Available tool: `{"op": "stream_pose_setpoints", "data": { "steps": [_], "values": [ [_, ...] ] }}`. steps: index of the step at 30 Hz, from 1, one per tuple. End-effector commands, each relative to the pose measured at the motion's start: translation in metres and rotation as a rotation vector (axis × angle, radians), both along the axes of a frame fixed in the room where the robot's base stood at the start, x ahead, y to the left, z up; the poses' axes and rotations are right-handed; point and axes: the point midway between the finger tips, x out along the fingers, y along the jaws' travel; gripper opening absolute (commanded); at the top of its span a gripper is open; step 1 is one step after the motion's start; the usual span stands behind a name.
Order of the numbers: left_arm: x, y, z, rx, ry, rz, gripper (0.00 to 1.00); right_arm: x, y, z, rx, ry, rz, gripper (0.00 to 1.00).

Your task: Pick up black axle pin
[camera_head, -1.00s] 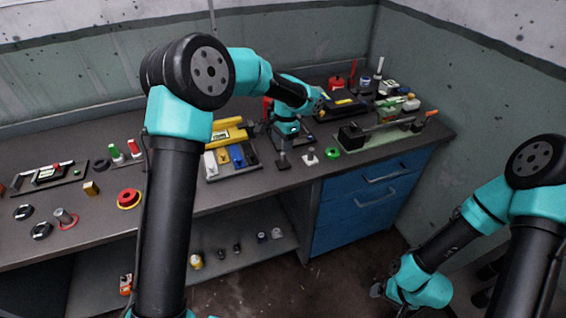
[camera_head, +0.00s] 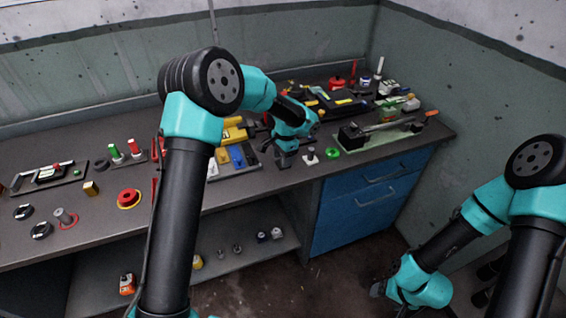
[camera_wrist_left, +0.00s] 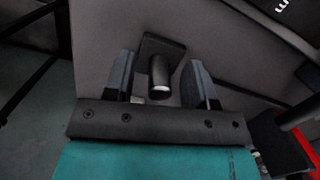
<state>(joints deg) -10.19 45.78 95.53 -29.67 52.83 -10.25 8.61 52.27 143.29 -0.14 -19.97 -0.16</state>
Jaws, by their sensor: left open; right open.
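The black axle pin (camera_wrist_left: 160,74) is a dark cylinder on a square base plate, with a pale spot at its near end in the left wrist view. It stands between the two fingers of my open left gripper (camera_wrist_left: 158,84), with a gap on each side. In the head view my left gripper (camera_head: 284,152) is low at the bench's front edge and largely hides the pin. My right gripper (camera_head: 378,288) is open and empty, low in front of the blue drawers.
A light metal pin (camera_head: 310,156) and a green ring (camera_head: 332,152) lie just right of my left gripper. A tray with blue and white blocks (camera_head: 237,157) is close on its left. A fixture (camera_head: 380,135) stands further right.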

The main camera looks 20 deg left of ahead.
Motion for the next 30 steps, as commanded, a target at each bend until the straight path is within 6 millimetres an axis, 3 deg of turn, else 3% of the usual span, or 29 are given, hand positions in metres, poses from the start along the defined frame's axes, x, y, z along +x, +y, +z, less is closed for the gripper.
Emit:
{"op": "stream_pose_setpoints", "data": {
  "steps": [16,30],
  "values": [
    [-0.0001,0.0,-0.0041,-0.001,-0.002,-0.001,0.51,0.0,0.0,0.0,0.0,0.0,0.0,0.78],
    [-0.0001,0.0,-0.0041,0.0,-0.001,-0.001,0.06,0.0,0.0,0.0,0.0,0.0,0.0,0.78]
  ]
}}
